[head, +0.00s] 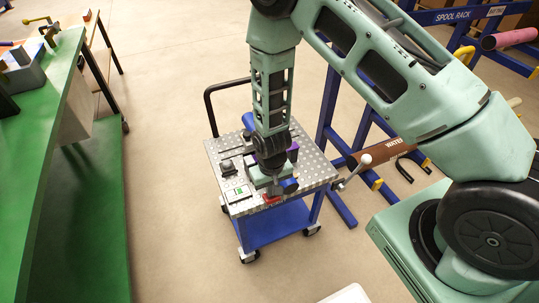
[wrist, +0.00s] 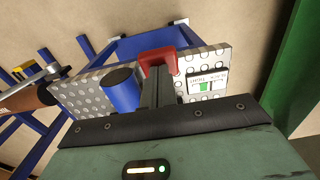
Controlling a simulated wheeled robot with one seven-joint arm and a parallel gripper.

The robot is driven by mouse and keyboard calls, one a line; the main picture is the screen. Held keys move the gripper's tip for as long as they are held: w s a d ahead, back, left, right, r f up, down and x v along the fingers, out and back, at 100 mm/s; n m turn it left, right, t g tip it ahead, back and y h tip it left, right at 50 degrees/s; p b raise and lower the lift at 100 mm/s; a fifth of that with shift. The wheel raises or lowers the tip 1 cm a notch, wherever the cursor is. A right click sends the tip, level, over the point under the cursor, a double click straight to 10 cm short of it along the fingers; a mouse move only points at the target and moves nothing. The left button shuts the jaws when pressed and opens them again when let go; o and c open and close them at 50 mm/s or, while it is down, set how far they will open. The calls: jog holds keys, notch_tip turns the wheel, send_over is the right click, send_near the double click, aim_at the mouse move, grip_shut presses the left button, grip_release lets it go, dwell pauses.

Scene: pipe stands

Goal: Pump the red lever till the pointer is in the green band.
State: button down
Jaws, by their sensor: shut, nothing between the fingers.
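The red lever (head: 271,199) is at the front edge of the cart's metal top, partly hidden under my gripper in the head view. In the wrist view its red U-shaped handle (wrist: 158,58) is just beyond my fingertips. My gripper (head: 270,188) points down over the cart. In the wrist view my gripper (wrist: 160,82) is shut and empty, its fingers close to the handle; I cannot tell whether they touch it. The gauge (head: 238,193) is left of the lever; in the wrist view the gauge (wrist: 207,82) shows a green band. The pointer is too small to make out.
The wheeled cart (head: 310,165) also carries a blue cylinder (head: 289,186), a purple part (head: 293,152) and a black box (head: 228,168). A brown pipe (head: 385,149) lies on blue stands at the right. A green bench (head: 60,130) stands left. Floor between bench and cart is clear.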

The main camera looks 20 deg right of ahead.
jog(key=shift+f+b, duration=1.05)
jog(key=shift+f, duration=0.8)
jog(key=shift+r+p, duration=2.6)
jog(key=shift+r, duration=0.8)
jog(key=shift+r, duration=0.1)
notch_tip(320, 180, up, 5)
jog(key=p, duration=0.3)
jog(key=shift+p, duration=0.4)
